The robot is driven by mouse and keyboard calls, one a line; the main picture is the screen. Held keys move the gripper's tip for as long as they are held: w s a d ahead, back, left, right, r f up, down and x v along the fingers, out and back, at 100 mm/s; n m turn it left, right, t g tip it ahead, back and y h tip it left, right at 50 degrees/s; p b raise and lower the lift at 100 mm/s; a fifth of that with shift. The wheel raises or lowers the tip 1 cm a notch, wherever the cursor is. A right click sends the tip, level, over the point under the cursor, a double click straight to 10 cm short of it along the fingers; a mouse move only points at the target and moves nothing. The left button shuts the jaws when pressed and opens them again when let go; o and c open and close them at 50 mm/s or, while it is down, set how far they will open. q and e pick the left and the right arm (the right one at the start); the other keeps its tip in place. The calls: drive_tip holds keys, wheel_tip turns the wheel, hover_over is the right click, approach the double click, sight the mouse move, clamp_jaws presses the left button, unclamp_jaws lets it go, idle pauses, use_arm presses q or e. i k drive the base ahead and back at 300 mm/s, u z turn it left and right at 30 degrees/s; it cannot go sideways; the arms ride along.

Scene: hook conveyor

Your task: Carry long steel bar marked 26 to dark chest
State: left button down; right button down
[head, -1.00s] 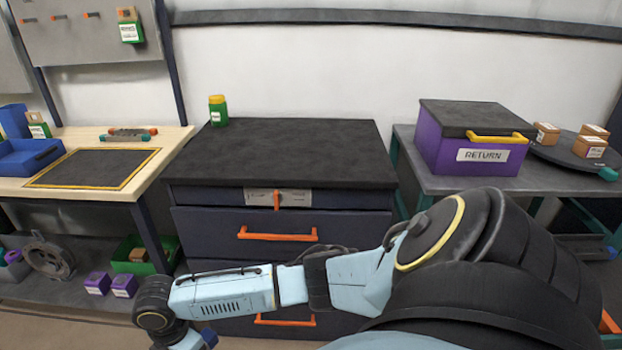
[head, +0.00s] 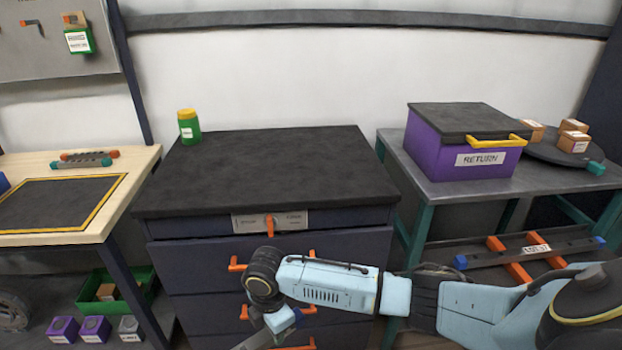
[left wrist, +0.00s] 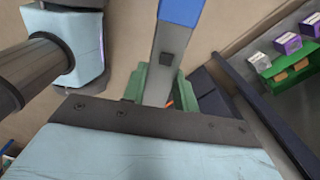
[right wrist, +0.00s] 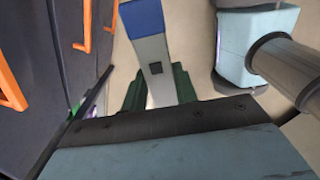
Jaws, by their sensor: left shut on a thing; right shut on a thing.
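My left gripper (left wrist: 160,85), with green fingers, is shut on a long steel bar (left wrist: 165,65) with a blue end. My right gripper (right wrist: 157,92) is shut on a steel bar (right wrist: 152,55) with a blue end, apparently the same one. Its arm crosses the chest's lower front in the head view, where a bit of grey bar shows at the bottom edge. The mark 26 is not visible. My left gripper is outside the head view.
A green jar with a yellow lid (head: 188,127) stands on the chest's back left corner. A wooden bench (head: 130,180) is at left. A grey table (head: 400,160) at right holds a purple RETURN box (head: 440,150); another bar with orange supports (head: 530,250) lies beneath it.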

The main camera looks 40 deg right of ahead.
sight(270, 168)
drive_tip(key=z, duration=0.55)
drive_tip(key=i, duration=0.5)
drive_tip(key=z, duration=0.45)
